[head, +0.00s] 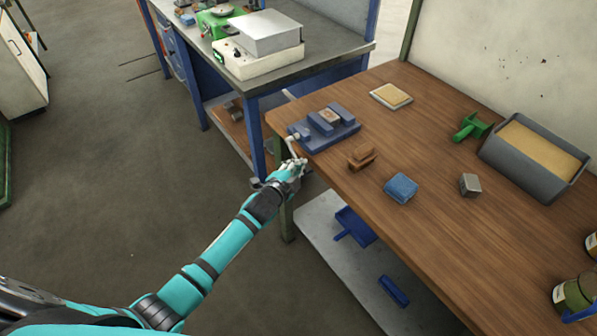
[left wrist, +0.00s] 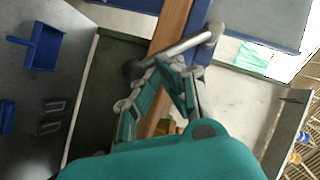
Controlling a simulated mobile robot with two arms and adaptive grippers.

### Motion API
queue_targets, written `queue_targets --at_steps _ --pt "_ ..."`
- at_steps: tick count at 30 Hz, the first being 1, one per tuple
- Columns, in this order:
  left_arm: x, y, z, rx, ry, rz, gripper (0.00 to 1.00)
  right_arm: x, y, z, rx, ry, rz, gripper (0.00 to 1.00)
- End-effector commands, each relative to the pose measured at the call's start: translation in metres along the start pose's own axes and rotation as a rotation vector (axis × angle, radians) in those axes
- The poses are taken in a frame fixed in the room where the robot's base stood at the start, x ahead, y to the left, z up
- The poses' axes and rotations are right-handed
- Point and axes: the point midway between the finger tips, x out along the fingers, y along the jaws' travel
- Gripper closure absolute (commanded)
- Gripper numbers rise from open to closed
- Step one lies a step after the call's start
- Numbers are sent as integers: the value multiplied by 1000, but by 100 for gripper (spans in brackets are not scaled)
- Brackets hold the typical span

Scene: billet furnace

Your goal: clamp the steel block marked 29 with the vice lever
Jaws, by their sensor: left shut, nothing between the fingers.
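The blue vice (head: 346,122) sits at the left end of the wooden bench, with a small block (head: 330,116) between its jaws. The block's top looks pale; I cannot read a number on it. The vice lever (head: 292,146) hangs at the vice's left end, past the bench edge. In the left wrist view the lever (left wrist: 180,48) is a grey bar lying across just beyond the fingertips. My left gripper (head: 297,164) is shut with nothing held, close by the lever; I cannot tell if they touch. It also shows in the left wrist view (left wrist: 174,64). My right gripper is out of view.
On the bench (head: 440,245) are a brown brush-like piece (head: 362,157), a blue sponge-like block (head: 400,188), a grey metal block (head: 469,185), a pale pad (head: 391,96), a green tool (head: 471,127) and a grey bin (head: 535,155). A lower shelf (head: 335,262) lies underneath.

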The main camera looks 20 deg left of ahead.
Motion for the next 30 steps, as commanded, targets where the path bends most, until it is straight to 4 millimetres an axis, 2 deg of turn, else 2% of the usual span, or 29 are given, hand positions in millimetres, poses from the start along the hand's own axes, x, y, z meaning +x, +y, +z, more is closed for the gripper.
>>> queue_targets --at_steps 1,9,15,21,30 --pt "5 12 8 34 0 -27 100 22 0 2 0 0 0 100" --pt "16 19 23 238 0 -162 100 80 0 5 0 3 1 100" --pt "21 18 31 357 0 -242 100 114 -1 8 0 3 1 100" --pt "24 16 36 437 0 -294 100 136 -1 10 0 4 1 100" --pt "26 12 39 499 0 -334 100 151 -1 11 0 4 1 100"
